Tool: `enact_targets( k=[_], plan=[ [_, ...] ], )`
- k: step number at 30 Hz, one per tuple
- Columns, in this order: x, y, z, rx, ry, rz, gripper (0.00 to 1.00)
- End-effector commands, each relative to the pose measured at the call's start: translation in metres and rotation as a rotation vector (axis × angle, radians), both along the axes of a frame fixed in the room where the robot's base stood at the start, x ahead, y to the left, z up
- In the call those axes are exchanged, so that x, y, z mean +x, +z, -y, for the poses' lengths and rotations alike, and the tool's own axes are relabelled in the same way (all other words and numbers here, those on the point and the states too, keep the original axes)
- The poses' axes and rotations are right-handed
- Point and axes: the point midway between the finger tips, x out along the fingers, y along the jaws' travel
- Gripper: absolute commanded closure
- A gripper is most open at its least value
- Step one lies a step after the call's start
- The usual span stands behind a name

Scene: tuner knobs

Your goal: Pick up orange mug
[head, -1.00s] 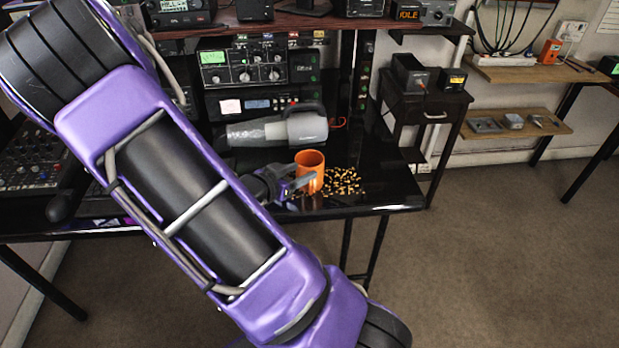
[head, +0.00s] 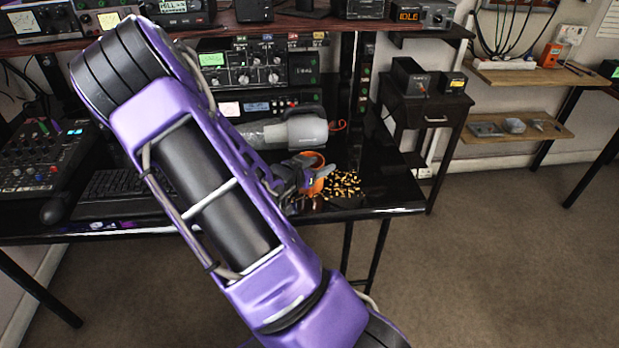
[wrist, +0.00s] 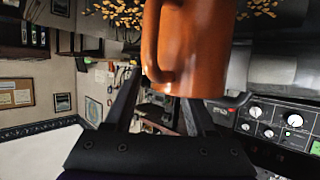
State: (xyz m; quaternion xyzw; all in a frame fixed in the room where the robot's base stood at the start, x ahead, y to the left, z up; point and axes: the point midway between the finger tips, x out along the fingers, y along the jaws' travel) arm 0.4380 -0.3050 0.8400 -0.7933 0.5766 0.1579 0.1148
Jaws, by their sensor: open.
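The orange mug (head: 314,187) stands on the black desk, partly hidden behind my gripper (head: 316,168). My gripper is at the mug's upper part, with one finger reaching across it to the right. In the wrist view the mug (wrist: 195,45) fills the upper middle, with its handle on the left side. My open gripper (wrist: 160,88) shows below it there, its two dark fingers apart. The mug overlaps the end of the right finger in that view. I cannot tell whether a finger touches the mug or reaches inside its rim.
Small yellow-brown pieces (head: 345,184) lie scattered right of the mug. A grey handled device (head: 305,129) lies just behind it. Radio equipment (head: 243,68) stands at the back, and a keyboard (head: 115,186) is at the left. The desk's front edge is close to the mug.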

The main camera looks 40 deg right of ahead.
Motion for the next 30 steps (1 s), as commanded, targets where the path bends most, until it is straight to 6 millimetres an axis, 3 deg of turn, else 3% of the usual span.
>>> enact_targets(
  k=[1, 10, 30],
  plan=[
    [-0.0001, 0.0001, -0.0002, 0.000, 0.000, 0.000, 0.46],
    [-0.0003, 0.0001, -0.0003, 0.000, 0.000, 0.000, 1.00],
    [0.0000, -0.0004, -0.0007, 0.001, 0.000, 0.000, 1.00]
  ],
)
